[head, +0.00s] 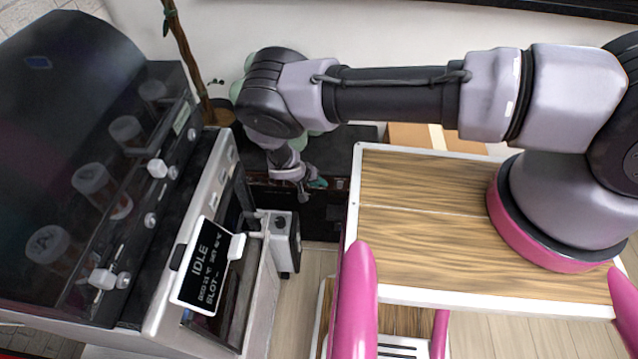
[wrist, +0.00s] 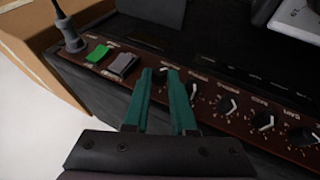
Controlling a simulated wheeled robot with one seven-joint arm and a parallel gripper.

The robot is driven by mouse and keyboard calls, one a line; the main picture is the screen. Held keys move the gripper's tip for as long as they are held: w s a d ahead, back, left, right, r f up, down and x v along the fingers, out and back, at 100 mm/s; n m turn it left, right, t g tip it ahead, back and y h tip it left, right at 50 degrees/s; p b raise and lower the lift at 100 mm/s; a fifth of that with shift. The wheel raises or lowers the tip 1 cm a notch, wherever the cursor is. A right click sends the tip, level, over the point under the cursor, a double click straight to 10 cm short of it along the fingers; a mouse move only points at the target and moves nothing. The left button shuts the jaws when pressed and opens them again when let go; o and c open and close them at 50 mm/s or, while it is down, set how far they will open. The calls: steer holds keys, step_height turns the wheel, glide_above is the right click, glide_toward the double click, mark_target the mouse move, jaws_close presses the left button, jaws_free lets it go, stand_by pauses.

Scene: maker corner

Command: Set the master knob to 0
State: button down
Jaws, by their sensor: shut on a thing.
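A dark amplifier-like box has a brown control panel (wrist: 204,92) with a row of black knobs with white pointer marks, in the wrist view. The leftmost knob (wrist: 161,73) sits between the green fingertips of my gripper (wrist: 160,70), which is shut on it. The fingers partly hide this knob, so its pointer is not clear. The label above it is too blurred to read surely; I take it as the master knob. In the head view my gripper (head: 316,184) reaches down to the dark box (head: 312,212) by the back wall, and the knobs cannot be made out.
Left of the held knob are a grey switch (wrist: 122,65), a green switch (wrist: 97,53) and a plugged-in cable (wrist: 73,42). Several other knobs line the panel to the right. A machine with an IDLE screen (head: 208,265) stands left, a wooden-topped table (head: 420,235) right.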

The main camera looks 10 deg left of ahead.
steer(key=shift+a+f+n+h, duration=0.1)
steer(key=shift+a+n+h, duration=0.15)
steer(key=shift+h, duration=0.65)
steer(key=c, duration=1)
jaws_free()
step_height(320, 180, up, 10)
